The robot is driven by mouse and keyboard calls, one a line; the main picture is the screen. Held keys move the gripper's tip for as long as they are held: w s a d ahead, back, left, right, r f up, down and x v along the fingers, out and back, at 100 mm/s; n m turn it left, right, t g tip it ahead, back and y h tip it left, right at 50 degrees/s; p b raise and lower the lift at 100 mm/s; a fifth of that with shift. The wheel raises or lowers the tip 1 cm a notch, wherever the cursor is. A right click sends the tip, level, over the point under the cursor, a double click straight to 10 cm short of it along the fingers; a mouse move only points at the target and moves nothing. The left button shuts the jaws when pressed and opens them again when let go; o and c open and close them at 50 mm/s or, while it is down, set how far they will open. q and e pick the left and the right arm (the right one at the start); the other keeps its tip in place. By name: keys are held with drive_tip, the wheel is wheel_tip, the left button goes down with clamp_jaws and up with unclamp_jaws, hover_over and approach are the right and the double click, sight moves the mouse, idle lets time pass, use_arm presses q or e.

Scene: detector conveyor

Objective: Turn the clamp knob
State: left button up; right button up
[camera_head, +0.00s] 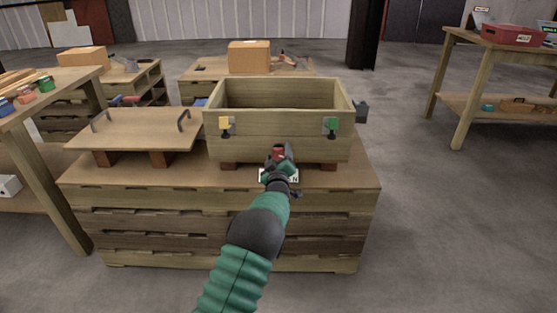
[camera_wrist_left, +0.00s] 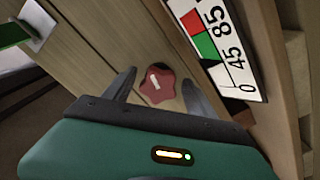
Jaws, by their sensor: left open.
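The clamp knob (camera_wrist_left: 157,84) is a red, lobed knob with a white mark, on the wooden face in the left wrist view. In the head view the red knob (camera_head: 279,151) shows just beyond my gripper, at the front of an open wooden box (camera_head: 285,150). My left gripper (camera_wrist_left: 158,90) is open, with one finger on each side of the knob; whether they touch it I cannot tell. A scale plate (camera_wrist_left: 225,50) marked 0, 45 and 85, with red and green fields, is beside the knob. My left gripper (camera_head: 279,164) partly hides this plate in the head view.
The box stands on a wooden crate bench (camera_head: 220,225). Its front carries a yellow tab (camera_head: 224,123) and a green tab (camera_head: 331,125). A wooden lid with two handles (camera_head: 135,128) lies to the left on blocks. Side tables stand left and right; the floor at right is clear.

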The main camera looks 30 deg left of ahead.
use_arm(q)
drive_tip(key=shift+w+a, duration=0.15)
drive_tip(key=shift+w, duration=0.05)
drive_tip(key=shift+c, duration=0.4)
drive_tip(key=c, duration=1.3)
drive_tip(key=shift+m+p, duration=1.1)
drive_tip(key=shift+m, duration=0.3)
drive_tip(key=shift+f+m+p, duration=0.1)
drive_tip(key=shift+m+p, duration=0.65)
drive_tip(key=shift+m, duration=0.75)
